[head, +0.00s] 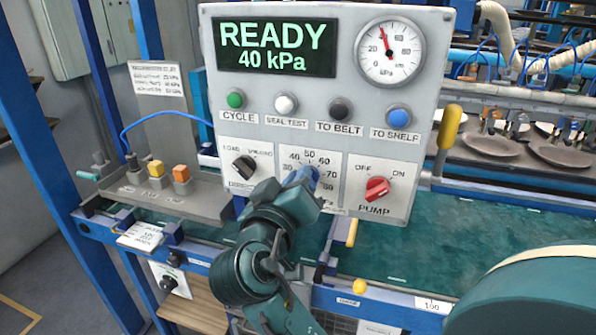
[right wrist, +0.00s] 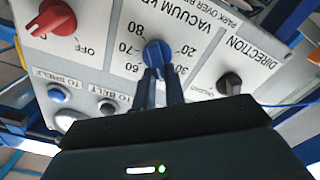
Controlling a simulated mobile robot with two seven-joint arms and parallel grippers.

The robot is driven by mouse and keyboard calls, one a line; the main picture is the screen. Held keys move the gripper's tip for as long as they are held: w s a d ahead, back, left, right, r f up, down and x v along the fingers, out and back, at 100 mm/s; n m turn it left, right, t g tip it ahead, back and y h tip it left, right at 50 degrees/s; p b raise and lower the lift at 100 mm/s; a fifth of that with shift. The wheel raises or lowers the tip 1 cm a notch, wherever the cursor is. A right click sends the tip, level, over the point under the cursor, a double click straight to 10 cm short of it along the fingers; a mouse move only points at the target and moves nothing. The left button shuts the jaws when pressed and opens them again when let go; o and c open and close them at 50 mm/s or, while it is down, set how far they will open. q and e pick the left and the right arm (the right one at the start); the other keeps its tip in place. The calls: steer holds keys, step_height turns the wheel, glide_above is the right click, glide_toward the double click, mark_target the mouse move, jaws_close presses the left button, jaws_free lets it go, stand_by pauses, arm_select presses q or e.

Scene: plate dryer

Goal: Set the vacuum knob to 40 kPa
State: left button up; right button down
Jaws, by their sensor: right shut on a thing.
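The blue vacuum knob (head: 313,173) sits low in the middle of the grey control panel (head: 330,95), under a printed dial scale. In the right wrist view the vacuum knob (right wrist: 157,50) appears upside down with its scale around it. My right gripper (head: 302,179) is shut on the knob; its two fingers (right wrist: 160,80) reach it from the front. The gripper hides part of the scale and the knob's pointer in the head view. The display (head: 275,48) reads "READY 40 kPa". The gauge (head: 390,52) needle points up and slightly left, near 40. My left gripper is not in view.
A red pump knob (head: 377,188) is right of the vacuum knob, and a black direction knob (head: 244,167) is left. Several push buttons, including a green one (head: 235,100), sit above. A green belt (head: 440,250) runs below the panel.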

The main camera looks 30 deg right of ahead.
steer(key=shift+n, duration=0.5)
steer(key=c, duration=1.5)
jaws_free()
steer(key=shift+o, duration=0.2)
